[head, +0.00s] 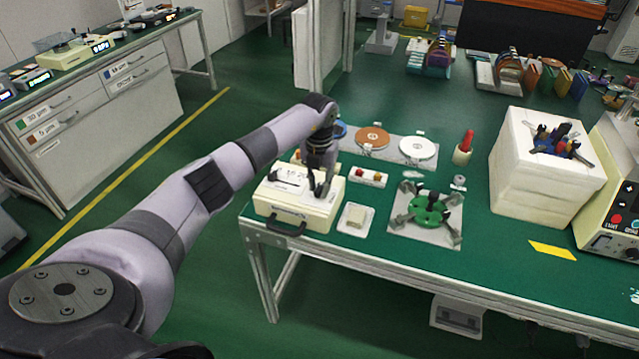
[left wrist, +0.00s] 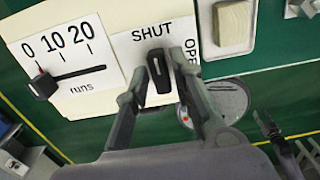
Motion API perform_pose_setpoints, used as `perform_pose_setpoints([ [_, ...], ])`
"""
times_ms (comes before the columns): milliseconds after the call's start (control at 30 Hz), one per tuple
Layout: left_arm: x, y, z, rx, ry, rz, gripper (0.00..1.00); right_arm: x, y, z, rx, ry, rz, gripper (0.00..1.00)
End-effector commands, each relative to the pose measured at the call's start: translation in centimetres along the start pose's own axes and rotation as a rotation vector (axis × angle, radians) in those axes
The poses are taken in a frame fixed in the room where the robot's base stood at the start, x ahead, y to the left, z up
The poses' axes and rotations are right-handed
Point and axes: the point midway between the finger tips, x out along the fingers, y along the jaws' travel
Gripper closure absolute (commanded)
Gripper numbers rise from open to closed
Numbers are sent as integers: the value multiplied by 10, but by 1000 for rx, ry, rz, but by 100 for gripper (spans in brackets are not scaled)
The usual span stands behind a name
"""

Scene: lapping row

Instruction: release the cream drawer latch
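The cream drawer unit (head: 270,193) stands at the table's front left corner, with a dark handle (head: 282,229) on its front. In the left wrist view, its cream top (left wrist: 100,102) carries a short black latch lever (left wrist: 158,74), pointing toward the word SHUT; OPEN is printed to its right. My left gripper (head: 319,193) points down at the unit's top. In the left wrist view, its two fingers (left wrist: 158,84) stand apart on either side of the lever. I cannot tell whether either finger touches it.
A slider with a 0-10-20 scale (left wrist: 65,60) lies beside the latch. A small tray with a pale block (head: 356,217) sits just right of the unit. A green clamp fixture (head: 430,208) and white foam block (head: 535,180) stand farther right.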

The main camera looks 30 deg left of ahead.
Motion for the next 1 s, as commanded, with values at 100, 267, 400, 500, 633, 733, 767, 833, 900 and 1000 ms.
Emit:
perform_pose_setpoints([
  [100,0,0,0,0,0,0,88,0,2,0,-1,-1,2,60],
  [267,0,0,0,0,0,0,98,0,3,1,-2,-1,3,60],
  [400,0,0,0,0,0,0,100,0,3,1,-2,-1,3,60],
  [500,0,0,0,0,0,0,100,0,3,1,-2,-1,3,60],
  [633,0,0,0,6,-1,0,100,1,2,1,-2,-2,3,60],
  [733,0,0,0,24,-1,0,100,2,2,1,-2,-2,3,60],
  [767,0,0,0,32,-1,0,100,3,2,1,-2,-2,3,60],
  [833,0,0,1,59,-2,1,100,5,2,1,-2,-2,3,60],
  [900,0,0,1,94,-2,1,100,7,2,2,-2,-2,3,60],
  [1000,1,1,1,161,-2,2,100,12,2,2,-2,-2,2,60],
])
